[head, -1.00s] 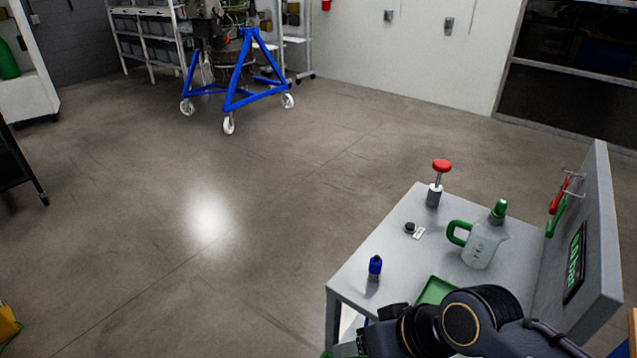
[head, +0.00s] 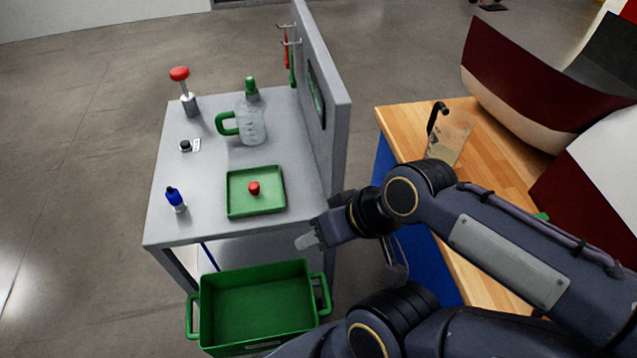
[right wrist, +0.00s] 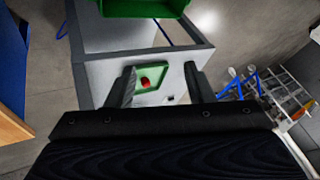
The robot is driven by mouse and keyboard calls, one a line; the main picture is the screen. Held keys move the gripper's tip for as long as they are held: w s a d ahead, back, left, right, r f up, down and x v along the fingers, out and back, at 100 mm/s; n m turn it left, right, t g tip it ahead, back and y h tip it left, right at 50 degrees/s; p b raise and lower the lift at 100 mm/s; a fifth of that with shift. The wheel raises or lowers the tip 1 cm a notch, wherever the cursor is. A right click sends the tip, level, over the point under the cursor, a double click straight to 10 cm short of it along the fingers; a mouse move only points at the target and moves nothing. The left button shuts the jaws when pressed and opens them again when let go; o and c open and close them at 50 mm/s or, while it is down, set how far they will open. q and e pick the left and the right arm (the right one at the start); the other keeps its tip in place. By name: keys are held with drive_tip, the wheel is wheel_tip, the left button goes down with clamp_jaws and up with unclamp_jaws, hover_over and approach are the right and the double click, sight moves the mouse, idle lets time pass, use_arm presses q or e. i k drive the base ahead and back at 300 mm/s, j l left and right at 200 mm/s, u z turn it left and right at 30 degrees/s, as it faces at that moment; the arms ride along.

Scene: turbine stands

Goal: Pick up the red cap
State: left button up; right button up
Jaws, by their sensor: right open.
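The red cap (head: 254,188) is a small round piece lying in the shallow green tray (head: 270,207) on the grey workbench. In the right wrist view the cap (right wrist: 146,82) and tray (right wrist: 152,67) show between the fingers, some distance beyond them. My right gripper (head: 307,241) is at the bench's near right corner, to the lower right of the tray and apart from the cap. In the right wrist view this gripper (right wrist: 160,84) has its fingers spread, with nothing between them. My left gripper is not in view.
A red-topped tool (head: 181,76), a jug with green handle (head: 252,125), a small black knob (head: 185,146) and a blue-capped bottle (head: 175,199) stand on the bench. An upright panel (head: 338,110) edges its right side. A green crate (head: 208,315) sits in front.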

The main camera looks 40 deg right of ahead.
sight(253, 188)
drive_tip(key=z, duration=0.7)
drive_tip(key=u, duration=3.15)
drive_tip(key=i+j+u, duration=0.15)
drive_tip(key=j+u, duration=0.2)
drive_tip(key=i+j+u, duration=0.2)
drive_tip(key=u, duration=0.15)
drive_tip(key=z, duration=4.05)
drive_tip(key=i+j, duration=0.2)
drive_tip(key=j, duration=0.2)
